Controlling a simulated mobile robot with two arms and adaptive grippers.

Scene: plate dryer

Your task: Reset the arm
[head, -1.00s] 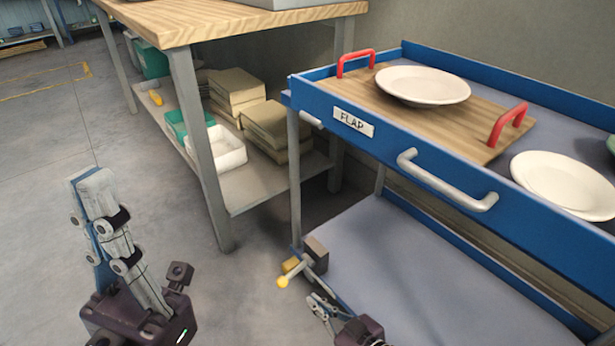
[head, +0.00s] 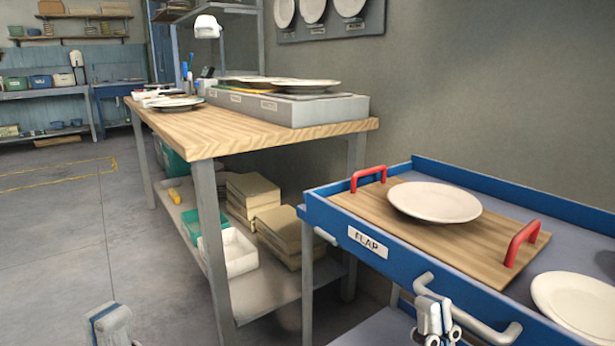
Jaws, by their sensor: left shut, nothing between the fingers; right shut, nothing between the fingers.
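My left gripper (head: 110,324) shows only its tip at the bottom edge, lower left, over the floor. It is shut and empty; the rest of that arm is out of view. My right gripper (head: 434,318) is at the bottom edge, right of centre, shut and empty. It overlaps the grey handle (head: 497,333) of the blue cart (head: 335,216) in the picture; I cannot tell whether they touch.
A wooden board (head: 480,242) with red handles and a white plate (head: 434,202) lies on the cart, with another plate (head: 578,303) beside it. A wooden workbench (head: 190,133) stands behind, left. Open floor (head: 60,240) lies at left.

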